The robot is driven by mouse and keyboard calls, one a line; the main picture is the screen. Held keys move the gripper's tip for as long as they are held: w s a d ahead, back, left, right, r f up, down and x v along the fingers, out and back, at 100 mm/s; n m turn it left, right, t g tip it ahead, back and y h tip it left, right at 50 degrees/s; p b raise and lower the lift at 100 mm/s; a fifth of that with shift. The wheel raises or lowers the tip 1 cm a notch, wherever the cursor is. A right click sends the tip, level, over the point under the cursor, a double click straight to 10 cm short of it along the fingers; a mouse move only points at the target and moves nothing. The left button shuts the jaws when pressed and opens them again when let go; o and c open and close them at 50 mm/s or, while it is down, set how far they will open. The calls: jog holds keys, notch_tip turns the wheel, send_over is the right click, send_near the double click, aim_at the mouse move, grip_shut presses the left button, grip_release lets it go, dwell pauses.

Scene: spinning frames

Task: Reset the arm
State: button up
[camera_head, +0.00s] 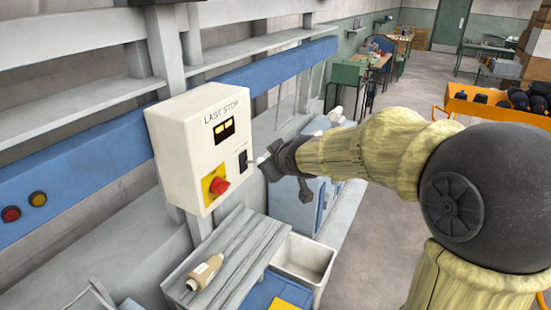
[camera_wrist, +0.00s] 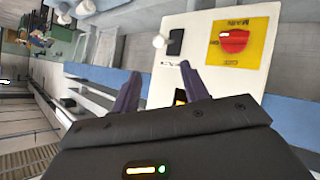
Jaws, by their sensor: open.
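A cream control box (camera_head: 178,148) marked "LAST STOP" stands left of centre in the head view. It has a lit yellow display (camera_head: 224,129), a red rotary knob (camera_head: 219,186) on a yellow plate, and a black switch plate (camera_head: 243,161) on its right side. My gripper (camera_head: 276,165) is close to the black plate. Its two fingers (camera_wrist: 160,80) are apart with nothing between them; contact with the box is unclear.
A grey slatted bench (camera_head: 235,250) below the box carries a tan bottle-like object (camera_head: 205,272). A pale bin (camera_head: 302,260) and a blue cabinet (camera_head: 295,205) stand to its right. A blue rail (camera_head: 85,165) with red and amber buttons runs behind. Open floor lies farther right.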

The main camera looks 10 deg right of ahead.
jog(key=shift+f, duration=0.1)
jog(key=s+d+f+m+g+h+b, duration=0.1)
jog(key=s+d+f+m+g+b, duration=0.1)
jog(key=s+f, duration=0.5)
jog(key=s+d+f+m+g+b, duration=0.3)
jog(key=s+f, duration=0.5)
jog(key=f, duration=0.3)
jog(key=s+d+f+m+g+h+b, duration=0.1)
jog(key=s+d+f+m+g+b, duration=0.1)
jog(key=s+f, duration=0.6)
jog(key=shift+s+d+f+m+g+h+b, duration=0.2)
jog(key=shift+d+f+m+g+h+b, duration=0.15)
jog(key=shift+f+g+b, duration=0.6)
jog(key=shift+r, duration=0.3)
jog(key=shift+c, duration=0.9)
